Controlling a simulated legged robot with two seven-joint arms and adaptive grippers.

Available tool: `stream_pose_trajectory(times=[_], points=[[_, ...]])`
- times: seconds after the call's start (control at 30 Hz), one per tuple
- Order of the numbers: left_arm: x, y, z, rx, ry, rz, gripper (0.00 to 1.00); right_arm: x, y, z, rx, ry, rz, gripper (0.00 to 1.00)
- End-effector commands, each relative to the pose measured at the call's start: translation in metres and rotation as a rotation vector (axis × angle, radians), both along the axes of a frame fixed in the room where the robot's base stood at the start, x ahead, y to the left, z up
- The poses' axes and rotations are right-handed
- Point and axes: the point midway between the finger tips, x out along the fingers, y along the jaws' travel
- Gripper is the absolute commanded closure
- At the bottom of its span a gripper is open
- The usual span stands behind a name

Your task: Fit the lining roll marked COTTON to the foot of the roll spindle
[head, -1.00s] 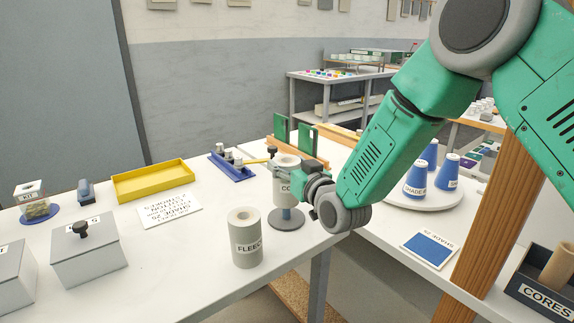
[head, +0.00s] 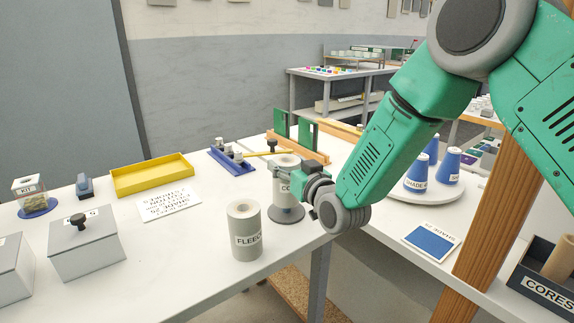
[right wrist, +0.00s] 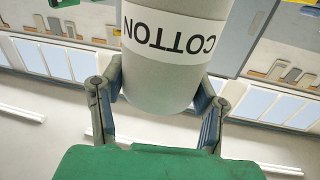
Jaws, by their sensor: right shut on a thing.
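The COTTON lining roll (head: 284,198) is a pale grey cylinder with a white label, upright around the roll spindle, low down at its round grey base (head: 286,217). I cannot tell whether it touches the base. My right gripper (head: 306,180) is shut on the roll from the right side. In the right wrist view the roll (right wrist: 160,85) sits between the two fingers, its COTTON label upside down. The spindle's post is hidden by the roll. My left gripper is not in view.
The FLEECE roll (head: 246,235) stands just in front and left of the spindle. Behind are a blue rack (head: 232,161) and green plates (head: 305,132). A yellow tray (head: 150,175) and lidded grey box (head: 86,247) are left. Blue cones (head: 447,167) stand right.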

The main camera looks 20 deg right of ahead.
Motion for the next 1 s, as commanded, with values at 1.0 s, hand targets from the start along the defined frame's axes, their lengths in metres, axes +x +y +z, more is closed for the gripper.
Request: stream_pose_trajectory(times=[1.0], points=[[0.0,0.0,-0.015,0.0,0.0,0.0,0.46,0.0,0.0,-0.021,0.0,-0.001,0.0,0.95]])
